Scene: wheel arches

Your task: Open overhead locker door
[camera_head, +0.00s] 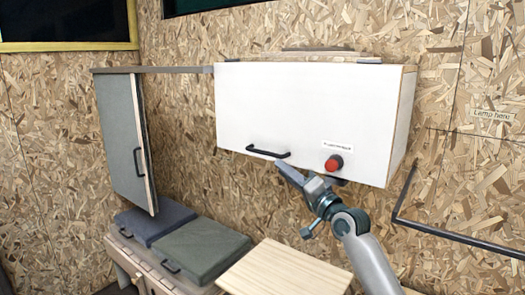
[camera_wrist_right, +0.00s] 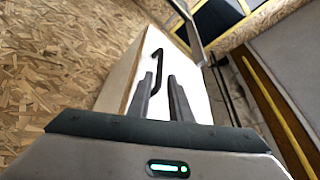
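The overhead locker (camera_head: 400,110) is a wooden box on the chipboard wall, with a white front door (camera_head: 290,105) that looks shut. A black bar handle (camera_head: 268,152) is at the door's lower edge; it also shows in the right wrist view (camera_wrist_right: 157,66). My right gripper (camera_head: 284,168) is just below and right of the handle. In the wrist view its two fingers (camera_wrist_right: 162,82) are apart, with a gap between them. The handle lies at and beyond the fingertips; I cannot tell whether they touch it. My left gripper is not in view.
A red button (camera_head: 333,164) is on the door, right of the handle, close above my right wrist. A grey hanging door (camera_head: 124,145) is at left. Cushions (camera_head: 203,250) and a light wooden board (camera_head: 285,272) lie below. A dark metal rail (camera_head: 455,237) is at right.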

